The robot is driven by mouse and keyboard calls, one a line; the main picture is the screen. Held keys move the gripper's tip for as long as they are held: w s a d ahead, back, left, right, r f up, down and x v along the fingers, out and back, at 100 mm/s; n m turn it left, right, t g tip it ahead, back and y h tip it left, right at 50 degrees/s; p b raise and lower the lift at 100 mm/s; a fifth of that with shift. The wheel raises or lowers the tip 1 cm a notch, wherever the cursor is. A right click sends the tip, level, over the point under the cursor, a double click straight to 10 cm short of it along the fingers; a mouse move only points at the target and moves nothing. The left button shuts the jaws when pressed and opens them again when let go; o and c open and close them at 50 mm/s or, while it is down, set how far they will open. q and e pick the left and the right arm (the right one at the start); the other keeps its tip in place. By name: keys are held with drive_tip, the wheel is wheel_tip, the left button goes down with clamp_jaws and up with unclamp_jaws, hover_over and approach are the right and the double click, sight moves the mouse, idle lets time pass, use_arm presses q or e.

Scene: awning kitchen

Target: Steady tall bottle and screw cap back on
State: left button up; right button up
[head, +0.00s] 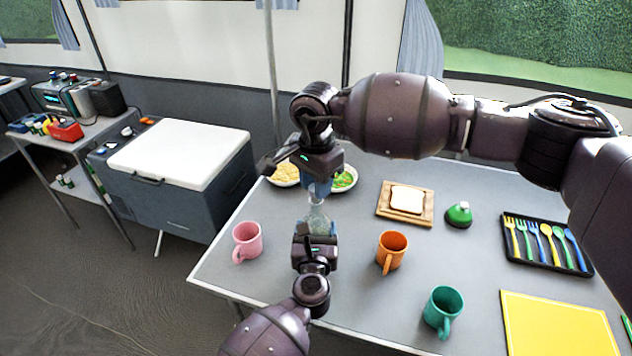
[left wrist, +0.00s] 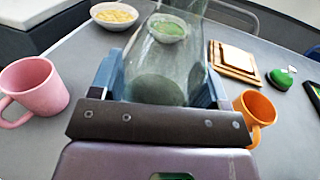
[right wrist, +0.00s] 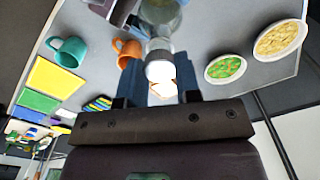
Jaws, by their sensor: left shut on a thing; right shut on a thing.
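A tall clear bottle (head: 319,217) stands roughly upright near the table's front left edge. My left gripper (head: 317,232) is shut around its body; in the left wrist view the see-through bottle (left wrist: 166,70) fills the space between the blue fingers. My right gripper (head: 318,181) is directly above, pointing down, with its blue fingers at the bottle's top. In the right wrist view a pale cap (right wrist: 159,70) lies between those fingers, in line with the bottle neck (right wrist: 158,47). I cannot tell whether the cap is seated on the neck.
A pink mug (head: 247,241) is left of the bottle and an orange mug (head: 391,251) right of it. Two food bowls (head: 344,180) stand close behind.

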drive_tip(key=shift+f, duration=0.5)
